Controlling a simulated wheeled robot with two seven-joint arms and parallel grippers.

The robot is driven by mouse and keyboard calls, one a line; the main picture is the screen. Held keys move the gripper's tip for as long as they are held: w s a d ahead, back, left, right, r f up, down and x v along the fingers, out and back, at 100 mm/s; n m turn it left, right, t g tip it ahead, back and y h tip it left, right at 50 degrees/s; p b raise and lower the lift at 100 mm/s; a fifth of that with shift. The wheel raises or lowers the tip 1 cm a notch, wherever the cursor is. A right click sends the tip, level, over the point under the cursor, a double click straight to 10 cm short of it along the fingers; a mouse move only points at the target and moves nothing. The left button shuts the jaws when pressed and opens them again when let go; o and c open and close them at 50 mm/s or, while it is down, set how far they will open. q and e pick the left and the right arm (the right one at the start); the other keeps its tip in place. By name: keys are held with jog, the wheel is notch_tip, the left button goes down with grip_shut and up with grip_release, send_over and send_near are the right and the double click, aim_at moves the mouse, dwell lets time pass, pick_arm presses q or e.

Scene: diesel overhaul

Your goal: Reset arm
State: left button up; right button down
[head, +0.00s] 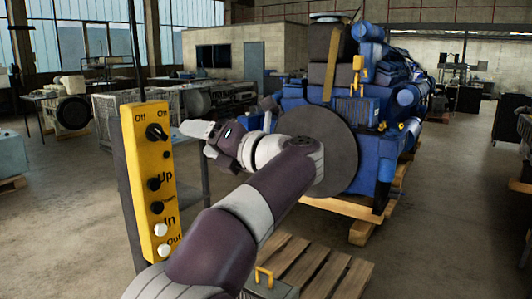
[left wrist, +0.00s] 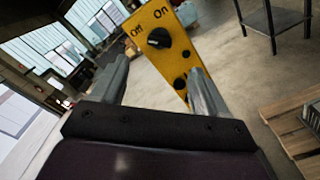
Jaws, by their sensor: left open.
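My left arm reaches across the head view, and my left gripper (head: 200,132) is to the right of the upper part of a yellow control panel (head: 152,190). The panel has a black Off/On knob (head: 157,132) at the top, black Up and Down knobs below it, and white knobs at the bottom by "Out". In the left wrist view the two fingers (left wrist: 158,92) are spread with nothing held between them. The panel (left wrist: 166,56) and its Off/On knob (left wrist: 159,38) show beyond the fingers. My right gripper is not in view.
A large blue diesel engine (head: 345,105) stands on a wooden pallet beyond my arm. A wooden pallet (head: 318,268) with a grey block and yellow handle (head: 264,277) lies at the front. A dark stand (head: 190,165) is behind the panel.

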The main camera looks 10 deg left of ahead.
pick_arm(q)
jog(key=w+d+f+m+t+h, duration=0.3)
jog(key=w+d+m+t+h, duration=0.75)
jog(key=m, duration=0.85)
jog(key=s+d+f+m+g+h+p, duration=0.1)
jog(key=d+f+m+h+p, duration=0.2)
jog(key=f+m, duration=0.4)
jog(key=s+d+f+m+g+h, duration=0.1)
jog(key=d+f+m+g+h, duration=0.2)
jog(key=f+m, duration=0.4)
jog(key=s+a+f+m+g+h+p, duration=0.2)
jog(key=s+f+m+g, duration=0.35)
jog(key=s+f, duration=0.75)
jog(key=s+a+f+m+g+y+p, duration=0.1)
jog(key=s+a+f+g+p, duration=0.1)
jog(key=s, duration=0.7)
jog(key=s+a+f+m+g+y+p, duration=0.1)
jog(key=s+a+f+g+p, duration=0.1)
jog(key=s+a, duration=0.4)
jog(key=s+f+g, duration=0.1)
jog(key=s+g, duration=0.1)
jog(key=s, duration=0.2)
jog(key=shift+a+f+g+p, duration=0.15)
jog(key=shift+a+g+p, duration=0.15)
jog(key=shift+a+p, duration=0.05)
